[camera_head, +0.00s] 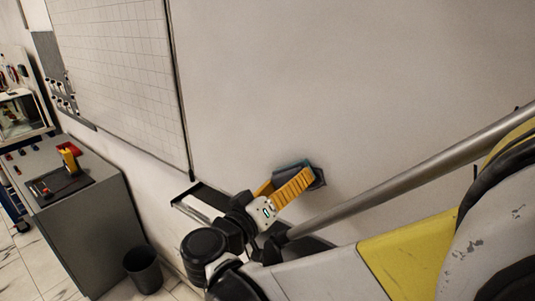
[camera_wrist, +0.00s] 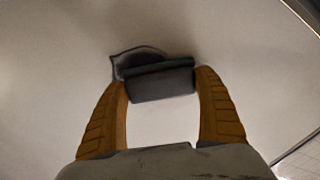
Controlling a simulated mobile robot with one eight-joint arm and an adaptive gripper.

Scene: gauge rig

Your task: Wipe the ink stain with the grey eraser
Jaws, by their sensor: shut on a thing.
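My gripper (camera_head: 287,184) has yellow ribbed fingers and is shut on the grey eraser (camera_wrist: 160,86). The eraser spans between the two fingertips in the wrist view and is close to or against the pale wall; I cannot tell if it touches. In the head view the eraser (camera_head: 296,168) is partly hidden by the near finger. The ink stain (camera_wrist: 139,54) is a dark patch with a darker outline on the wall. It shows just beyond the eraser's upper edge in the wrist view, and the eraser hides part of it.
A whiteboard with a grid (camera_head: 125,75) hangs left of my gripper, with a dark ledge (camera_head: 197,198) near its lower corner. A grey cabinet (camera_head: 100,225) and a dark bin (camera_head: 143,270) stand at lower left. The wall above and right of the gripper is bare.

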